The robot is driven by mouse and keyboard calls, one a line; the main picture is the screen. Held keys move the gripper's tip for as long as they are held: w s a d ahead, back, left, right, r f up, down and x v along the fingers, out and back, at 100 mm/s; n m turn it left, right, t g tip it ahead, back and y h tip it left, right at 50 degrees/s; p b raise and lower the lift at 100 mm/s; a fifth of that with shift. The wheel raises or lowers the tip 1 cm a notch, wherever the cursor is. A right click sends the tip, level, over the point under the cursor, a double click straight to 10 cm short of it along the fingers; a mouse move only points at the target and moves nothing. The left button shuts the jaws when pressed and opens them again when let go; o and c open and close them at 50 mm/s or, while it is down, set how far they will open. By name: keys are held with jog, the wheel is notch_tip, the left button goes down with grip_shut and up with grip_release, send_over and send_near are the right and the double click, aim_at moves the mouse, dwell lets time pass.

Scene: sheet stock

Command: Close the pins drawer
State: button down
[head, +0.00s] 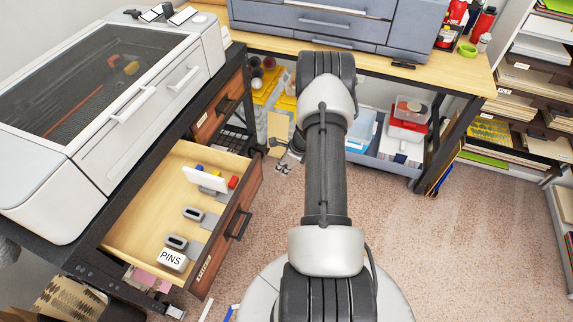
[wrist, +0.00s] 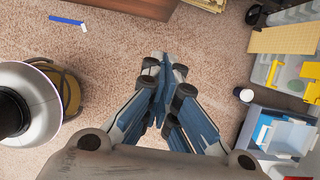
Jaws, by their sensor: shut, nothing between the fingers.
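The pins drawer (head: 150,215) is pulled out of the dark bench on the left in the head view. It has a pale wood inside, a brown front with a dark handle (head: 238,225), and a "PINS" label (head: 172,259). Small black and grey items, a white card and red, yellow and blue pieces lie inside it. My gripper (head: 283,168) is beyond the drawer's far front corner, to the right of it and apart from it. In the wrist view my gripper (wrist: 160,60) is shut and empty above the carpet. A brown edge (wrist: 135,6) shows at the top there.
A white machine (head: 110,90) with a dark window stands on the bench above the drawer. Another brown drawer front (head: 217,110) is farther back. Bins and boxes (head: 385,140) sit under the far table. Carpet (head: 440,245) is clear on the right, before the shelves (head: 520,110).

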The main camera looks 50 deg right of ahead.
jog(key=w, duration=0.1)
jog(key=w+a+f, duration=0.1)
jog(key=w, duration=0.1)
jog(key=w+b, duration=0.1)
jog(key=shift+w+a+f, duration=0.25)
jog(key=shift+a+f, duration=0.05)
